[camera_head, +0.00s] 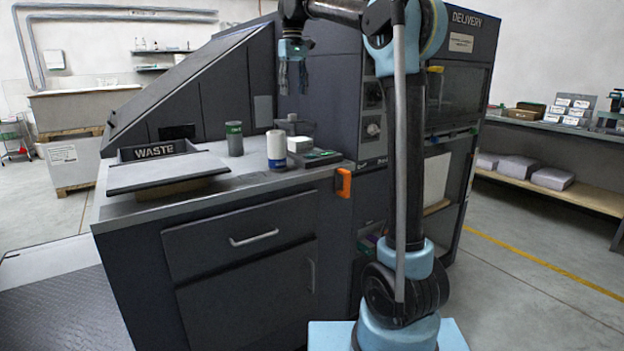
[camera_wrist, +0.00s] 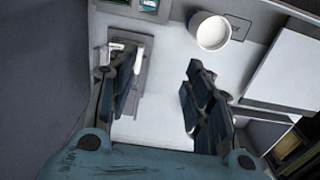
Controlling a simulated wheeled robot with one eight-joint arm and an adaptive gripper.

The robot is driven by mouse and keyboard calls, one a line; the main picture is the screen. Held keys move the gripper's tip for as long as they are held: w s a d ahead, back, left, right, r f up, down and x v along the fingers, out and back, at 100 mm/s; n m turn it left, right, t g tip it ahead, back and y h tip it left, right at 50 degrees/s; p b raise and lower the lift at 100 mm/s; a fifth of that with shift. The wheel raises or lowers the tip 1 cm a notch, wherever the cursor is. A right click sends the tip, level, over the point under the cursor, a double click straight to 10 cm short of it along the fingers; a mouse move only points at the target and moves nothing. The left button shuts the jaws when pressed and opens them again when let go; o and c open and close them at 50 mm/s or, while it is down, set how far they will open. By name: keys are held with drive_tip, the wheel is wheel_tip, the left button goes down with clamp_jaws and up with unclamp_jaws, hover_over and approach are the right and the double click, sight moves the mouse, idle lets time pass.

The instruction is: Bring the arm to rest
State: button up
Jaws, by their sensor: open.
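My gripper (camera_head: 292,76) hangs from my raised arm in the head view, above the back right of the counter and in front of the dark cabinet. In the wrist view my gripper (camera_wrist: 158,98) has its two fingers apart with nothing held between them. Below and beyond the fingers lie a pale surface and a small grey fixture. A white round-topped container (camera_wrist: 211,32) stands beyond the right finger, apart from it.
The counter (camera_head: 235,187) holds a white-and-blue container (camera_head: 276,150), a green-labelled canister (camera_head: 234,139) and a bin marked WASTE (camera_head: 155,150). An orange bracket (camera_head: 343,183) sits at the counter's right corner. The DELIVERY cabinet (camera_head: 468,85) stands behind my arm. Open floor lies right.

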drive_tip(key=s+d+f+m+t, duration=0.1)
drive_tip(key=s+d+f+m, duration=0.1)
drive_tip(key=s+d+f, duration=0.6)
drive_tip(key=s+d+f+m, duration=0.1)
drive_tip(key=s+d+f, duration=0.5)
drive_tip(key=s+d, duration=0.35)
drive_tip(key=s+d+f+m, duration=0.1)
drive_tip(key=s+d+f, duration=0.3)
drive_tip(key=s+f, duration=0.6)
drive_tip(key=s+d+f+m+t, duration=0.1)
drive_tip(key=s+d+f, duration=0.3)
drive_tip(key=s+f, duration=0.7)
wheel_tip(320, 180, down, 6)
drive_tip(key=shift+f+m, duration=0.1)
drive_tip(key=shift+m, duration=0.5)
drive_tip(key=shift+d, duration=0.1)
drive_tip(key=shift+w+f, duration=0.15)
drive_tip(key=shift+w, duration=0.25)
